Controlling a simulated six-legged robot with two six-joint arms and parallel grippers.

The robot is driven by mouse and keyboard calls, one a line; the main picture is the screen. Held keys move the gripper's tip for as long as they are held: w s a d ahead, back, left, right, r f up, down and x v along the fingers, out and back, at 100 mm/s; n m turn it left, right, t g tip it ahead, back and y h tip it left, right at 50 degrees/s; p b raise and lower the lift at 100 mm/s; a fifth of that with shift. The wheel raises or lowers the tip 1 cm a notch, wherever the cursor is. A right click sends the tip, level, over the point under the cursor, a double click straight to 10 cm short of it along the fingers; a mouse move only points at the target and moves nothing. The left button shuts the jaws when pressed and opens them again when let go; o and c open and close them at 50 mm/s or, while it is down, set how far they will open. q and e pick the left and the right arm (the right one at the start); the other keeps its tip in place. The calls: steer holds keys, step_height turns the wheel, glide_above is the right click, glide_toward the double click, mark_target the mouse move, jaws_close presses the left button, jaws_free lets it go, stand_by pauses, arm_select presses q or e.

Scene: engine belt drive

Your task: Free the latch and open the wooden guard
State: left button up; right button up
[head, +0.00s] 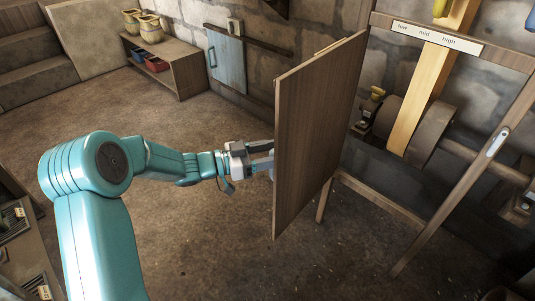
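The wooden guard (318,135) is a flat brown panel. It stands swung out from its wooden frame (448,50), leaving the frame's opening uncovered. A small pale metal latch piece (497,142) sits on the frame's slanted right post, apart from the guard. My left gripper (263,157) is at the guard's left side, low down near its free edge. Its fingertips are partly hidden by the panel, so I cannot tell whether they touch it or how far they are open. My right gripper is not in view.
Behind the opening are a pale yellow belt (425,95) and a brown pulley (432,130) on a shaft. A low wooden shelf (178,67) with pots and bins stands at the back wall, near a blue-grey cabinet door (228,62). The floor left of the guard is clear.

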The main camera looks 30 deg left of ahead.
arm_select(q)
steer(key=shift+a+r, duration=0.2)
steer(key=shift+r, duration=0.15)
steer(key=p+v, duration=0.3)
steer(key=v, duration=1.3)
steer(key=shift+s+f, duration=0.2)
steer(key=shift+f, duration=0.15)
